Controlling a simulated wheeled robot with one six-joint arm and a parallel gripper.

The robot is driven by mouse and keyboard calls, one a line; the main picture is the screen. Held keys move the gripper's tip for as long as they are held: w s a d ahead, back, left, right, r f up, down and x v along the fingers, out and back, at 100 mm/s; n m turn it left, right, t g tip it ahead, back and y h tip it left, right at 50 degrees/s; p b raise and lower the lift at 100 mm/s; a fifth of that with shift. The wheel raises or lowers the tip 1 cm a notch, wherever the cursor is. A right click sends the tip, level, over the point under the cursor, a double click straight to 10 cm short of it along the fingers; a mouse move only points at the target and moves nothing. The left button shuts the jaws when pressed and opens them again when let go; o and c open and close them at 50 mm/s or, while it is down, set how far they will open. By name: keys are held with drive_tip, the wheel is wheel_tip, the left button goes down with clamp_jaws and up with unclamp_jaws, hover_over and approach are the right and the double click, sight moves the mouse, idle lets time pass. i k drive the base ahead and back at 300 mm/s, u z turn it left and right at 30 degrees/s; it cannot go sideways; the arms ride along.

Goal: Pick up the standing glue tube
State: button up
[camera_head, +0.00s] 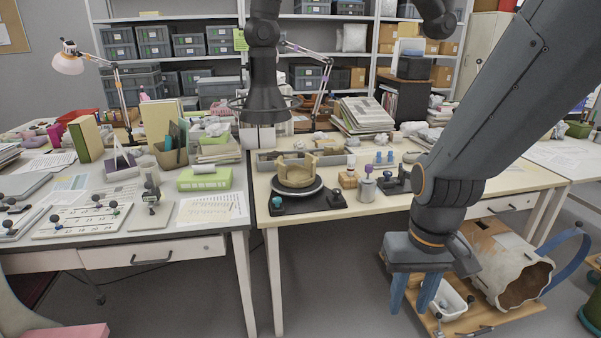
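My gripper (411,301) hangs in front of the cream table at the right, fingers pointing down. Its two blue fingers are apart, with nothing visible between them. It is low over a wooden board, well right of and nearer than the small items on the table.
The cream table (350,207) carries a tan partial pot (296,171) on a black turntable stand, a small wooden block (348,179) and a black stand (392,184).

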sight(351, 159)
drive_tip(key=z, duration=0.25)
drive_tip(key=i, duration=1.05)
drive_tip(key=u, duration=0.45)
drive_tip(key=i, duration=1)
drive_tip(key=u, duration=0.7)
